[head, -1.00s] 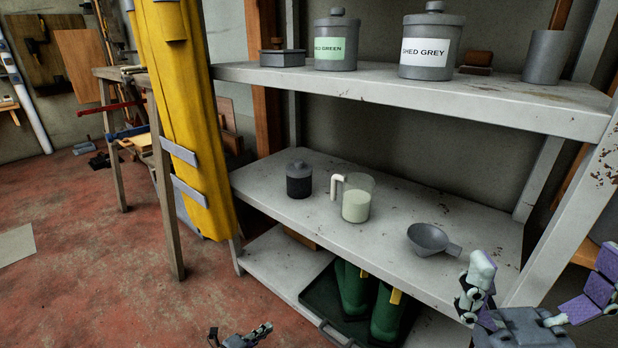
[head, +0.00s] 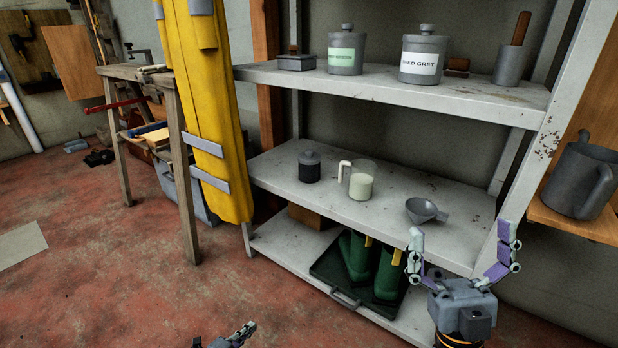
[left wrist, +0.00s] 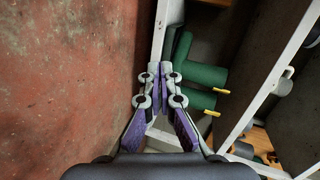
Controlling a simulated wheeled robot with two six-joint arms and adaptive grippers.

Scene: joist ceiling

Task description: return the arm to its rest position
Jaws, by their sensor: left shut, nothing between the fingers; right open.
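My left gripper (head: 228,338) shows only partly at the bottom edge of the head view, low over the red floor. In the left wrist view its fingers (left wrist: 160,70) are together with nothing between them, beside the lower shelf edge and the green boots (left wrist: 200,75). My right gripper (head: 461,235) is open and empty, fingers pointing up, in front of the shelf's right end. The rest of my left arm is out of view.
The grey shelf unit (head: 375,82) holds a measuring jug (head: 361,187), a funnel (head: 424,210), a dark jar (head: 309,168) and labelled canisters. Green boots (head: 390,275) stand in a tray below. A yellow case (head: 205,120) leans at left. Red floor (head: 120,270) is open at left.

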